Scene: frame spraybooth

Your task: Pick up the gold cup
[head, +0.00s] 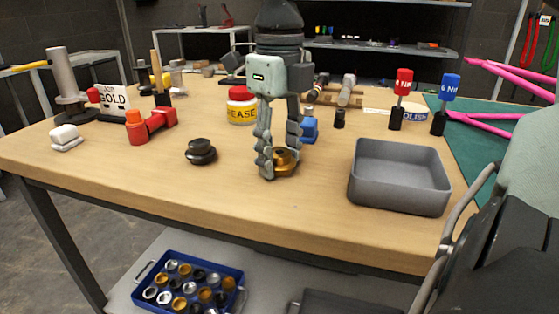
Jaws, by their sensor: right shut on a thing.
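The gold cup (286,161) sits at the middle of the wooden table, low between the fingers of my right gripper (280,167). The gripper points straight down and its fingers close around the cup, hiding part of it. The cup looks to be on or just above the table top; I cannot tell which. A card reading "GOLD" (113,98) stands at the table's left. My left gripper does not show.
A grey open bin (399,200) stands right of the gripper. A black round part (201,152) lies to the left. A red and yellow grease jar (241,107) and a blue object (309,131) are close behind. A blue tray (188,281) of several cups sits below.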

